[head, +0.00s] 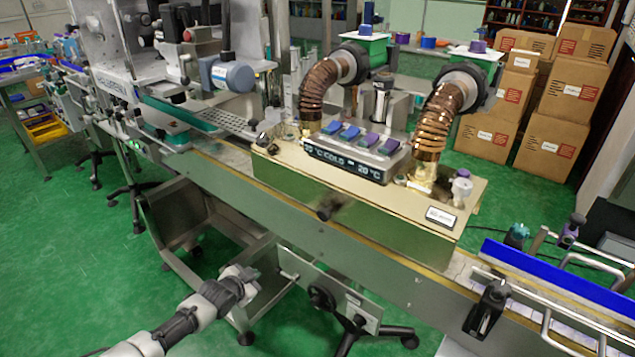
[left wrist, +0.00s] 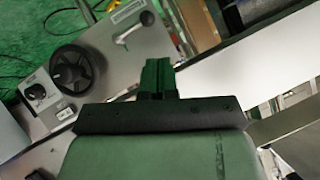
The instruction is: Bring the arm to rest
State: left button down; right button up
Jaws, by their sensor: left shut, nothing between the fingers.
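My left arm comes in from the lower left in the head view. Its gripper (head: 246,278) is in front of and below the conveyor edge, above the green floor. The gripper is shut and holds nothing. In the left wrist view its fingers (left wrist: 157,76) are together at the middle. The sleeve applicator (head: 345,203) is a brass-coloured box on the conveyor with a display, several coloured buttons and two copper hoses. The left gripper is apart from it. My right gripper does not show.
A black handwheel (head: 322,298) on a metal panel is just right of the left gripper; the handwheel also shows in the left wrist view (left wrist: 77,70). A steel chute (head: 195,225) stands behind the gripper. Cardboard boxes (head: 563,95) are stacked at the back right. Open green floor lies at left.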

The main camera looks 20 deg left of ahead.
pick_arm(q)
jog(key=s+d+f+n+g+y+p, duration=0.1)
jog(key=s+d+f+n+g, duration=0.15)
jog(key=s+f, duration=0.9)
jog(key=s+d+f+n+g+p, duration=0.1)
jog(key=s+f+g, duration=0.2)
jog(key=s+f, duration=0.85)
jog(key=s+d+f+g, duration=0.1)
jog(key=s+d+f, duration=0.1)
jog(key=s, duration=0.8)
jog(key=s+d+f+n+g, duration=0.1)
jog(key=s+d+f+g, duration=0.1)
jog(key=s, duration=0.7)
jog(key=s+d+f+g+p, duration=0.1)
jog(key=s+d+f+g, duration=0.1)
jog(key=s, duration=0.8)
jog(key=shift+s+d+y, duration=0.3)
jog(key=shift+s+d, duration=0.05)
